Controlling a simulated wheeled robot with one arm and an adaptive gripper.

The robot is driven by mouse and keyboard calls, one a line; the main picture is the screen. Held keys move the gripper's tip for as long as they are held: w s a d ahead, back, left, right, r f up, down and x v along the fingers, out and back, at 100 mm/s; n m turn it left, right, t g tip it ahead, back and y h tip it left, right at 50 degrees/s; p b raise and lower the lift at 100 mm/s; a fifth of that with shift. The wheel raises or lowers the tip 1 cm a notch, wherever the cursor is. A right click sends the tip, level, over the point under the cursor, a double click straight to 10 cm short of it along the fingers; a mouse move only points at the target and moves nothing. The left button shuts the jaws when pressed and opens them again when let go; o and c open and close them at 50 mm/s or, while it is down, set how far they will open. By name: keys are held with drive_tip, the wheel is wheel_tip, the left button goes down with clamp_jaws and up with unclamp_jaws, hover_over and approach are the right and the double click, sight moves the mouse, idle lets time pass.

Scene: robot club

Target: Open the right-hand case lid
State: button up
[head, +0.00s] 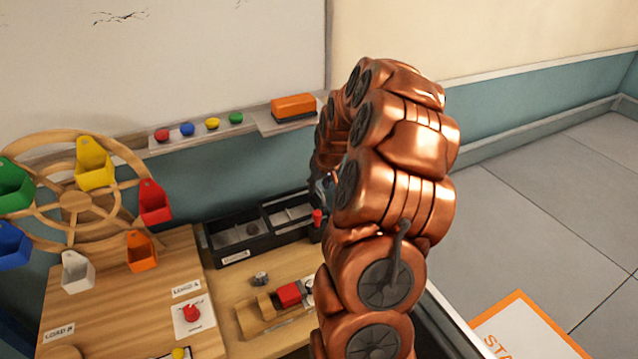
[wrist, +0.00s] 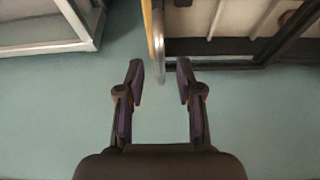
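A black case (head: 226,262) with two compartments stands at the back of the wooden table in the head view. Its left section holds a small round grey item, and the right section is partly hidden behind my copper arm. Whether a lid covers either section is hard to tell. In the wrist view my gripper (wrist: 160,82) is open, with nothing between its fingers. A dark-framed object (wrist: 215,46) with a pale panel lies ahead of the fingertips to the upper right; I cannot tell for sure that it is the case. My gripper is hidden in the head view.
A wooden wheel (head: 80,203) with several coloured buckets stands at the left. A wooden tray (head: 248,322) with a red block (head: 288,293) is in front of the case. A ledge holds an orange eraser (head: 293,106) and coloured magnets.

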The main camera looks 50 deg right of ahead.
clamp_jaws()
idle(0.7)
